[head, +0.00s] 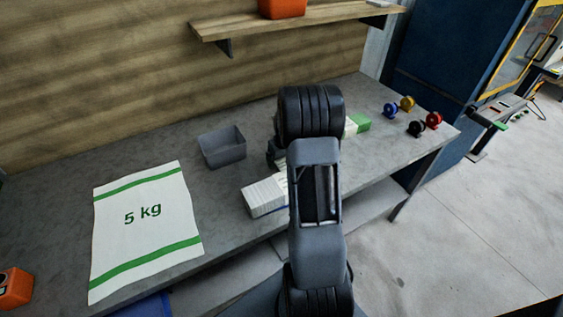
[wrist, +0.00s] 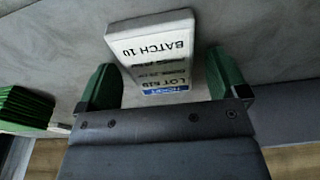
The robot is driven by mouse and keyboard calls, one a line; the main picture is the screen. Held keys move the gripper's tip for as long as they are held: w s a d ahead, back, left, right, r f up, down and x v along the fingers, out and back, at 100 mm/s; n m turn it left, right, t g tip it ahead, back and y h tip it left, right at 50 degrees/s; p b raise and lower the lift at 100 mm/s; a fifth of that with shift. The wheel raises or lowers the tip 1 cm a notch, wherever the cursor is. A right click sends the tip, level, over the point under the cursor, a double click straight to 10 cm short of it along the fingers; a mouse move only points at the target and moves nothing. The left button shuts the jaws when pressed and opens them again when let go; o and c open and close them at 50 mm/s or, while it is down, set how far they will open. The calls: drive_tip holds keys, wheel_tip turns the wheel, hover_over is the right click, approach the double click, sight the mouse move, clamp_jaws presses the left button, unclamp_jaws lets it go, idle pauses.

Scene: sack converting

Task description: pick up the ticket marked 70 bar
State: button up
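A white block-like piece (wrist: 150,38) stands between my gripper's fingers in the wrist view. Its upside-down print reads "BATCH 10" and "LOT 619", with a blue band at the near end. I cannot read "70 bar" on anything in view. My gripper (wrist: 163,62) is open, with a green finger on each side of the piece. A white stack (head: 264,196) with a blue lower edge lies left of my arm.
A green-and-white pack (head: 357,124) lies right of my arm; a green stack (wrist: 22,108) shows in the wrist view. A grey bin (head: 222,148), a 5 kg sack (head: 146,225) and several coloured knobs (head: 406,103) are on the bench (head: 60,172). A shelf (head: 330,20) hangs above.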

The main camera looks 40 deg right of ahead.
drive_tip(key=c, duration=0.9)
